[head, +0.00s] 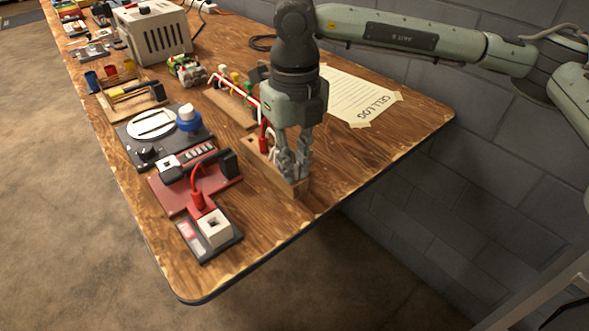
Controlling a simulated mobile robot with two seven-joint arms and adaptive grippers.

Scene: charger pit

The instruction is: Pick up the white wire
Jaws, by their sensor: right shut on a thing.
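My right gripper (291,168) points straight down at the near end of a wooden rack (263,172) near the table's right edge. Its fingers are closed on the white wire (274,153), a small part of which shows just left of the fingers. The fingers hide most of the wire and its lower end. A red wire (263,136) stands in the same rack, just behind the white one. My left gripper is not in view.
A red board (170,197) with a red plug and a dark board with a white socket (214,228) lie to the left. A taped paper sheet (352,98) is behind the gripper. The table's front right corner is bare.

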